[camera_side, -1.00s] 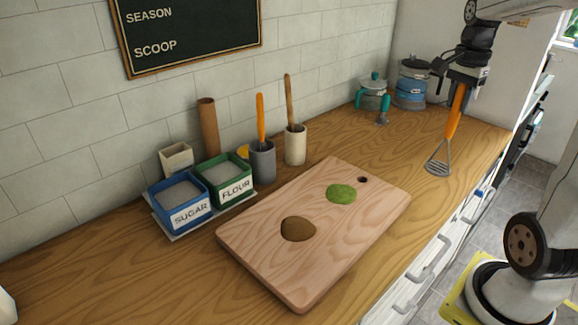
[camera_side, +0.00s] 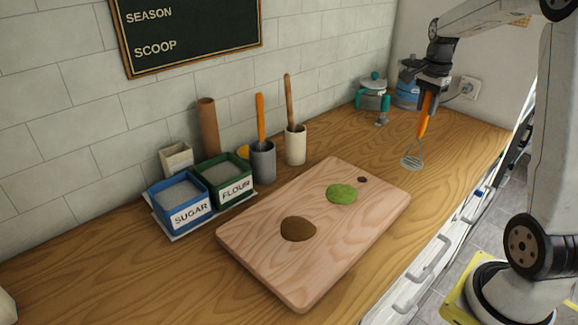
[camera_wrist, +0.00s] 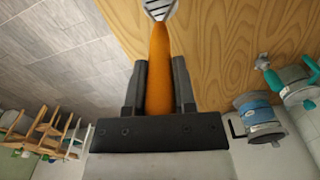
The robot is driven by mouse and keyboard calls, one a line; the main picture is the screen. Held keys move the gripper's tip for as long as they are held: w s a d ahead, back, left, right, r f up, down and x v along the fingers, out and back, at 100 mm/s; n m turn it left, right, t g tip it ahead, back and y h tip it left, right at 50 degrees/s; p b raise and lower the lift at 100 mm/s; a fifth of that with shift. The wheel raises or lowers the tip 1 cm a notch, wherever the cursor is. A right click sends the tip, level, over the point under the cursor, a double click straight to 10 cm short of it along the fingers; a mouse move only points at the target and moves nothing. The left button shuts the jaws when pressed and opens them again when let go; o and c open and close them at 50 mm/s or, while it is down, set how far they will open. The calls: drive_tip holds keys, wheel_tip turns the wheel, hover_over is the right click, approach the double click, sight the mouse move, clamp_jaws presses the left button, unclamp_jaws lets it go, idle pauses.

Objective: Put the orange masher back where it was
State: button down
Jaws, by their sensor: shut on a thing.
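The orange masher (camera_side: 423,118) has an orange handle and a grey slotted head. My gripper (camera_side: 431,92) is shut on the upper part of the handle and holds the masher nearly upright, head down. The head is above or near the counter to the right of the cutting board; I cannot tell whether it touches. In the wrist view the handle (camera_wrist: 159,75) runs between both fingers of my gripper (camera_wrist: 160,75), with the head at the top edge. A teal-and-grey container (camera_side: 373,98) and a blue-and-grey container (camera_side: 406,94) stand at the back right. The blue one is partly hidden behind my gripper.
A cutting board (camera_side: 260,247) with a brown patch and a green patch lies on the counter. Grey (camera_side: 263,165) and cream (camera_side: 296,148) cups hold handled tools. Sugar (camera_side: 178,199) and flour (camera_side: 222,178) bins stand at the left.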

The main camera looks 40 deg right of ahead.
drive_tip(key=shift+w+d+f, duration=0.4)
drive_tip(key=shift+w+f, duration=0.2)
drive_tip(key=shift+f, duration=0.25)
drive_tip(key=shift+w+d+f, duration=0.35)
drive_tip(key=shift+w+f, duration=0.25)
drive_tip(key=shift+f, duration=0.25)
drive_tip(key=shift+w+d+f, duration=0.1)
drive_tip(key=shift+f, duration=0.8)
drive_tip(key=shift+w+d+f, duration=0.1)
drive_tip(key=shift+f, duration=1)
drive_tip(key=shift+c, duration=2.2)
unclamp_jaws()
drive_tip(key=shift+r, duration=0.1)
wheel_tip(320, 180, up, 12)
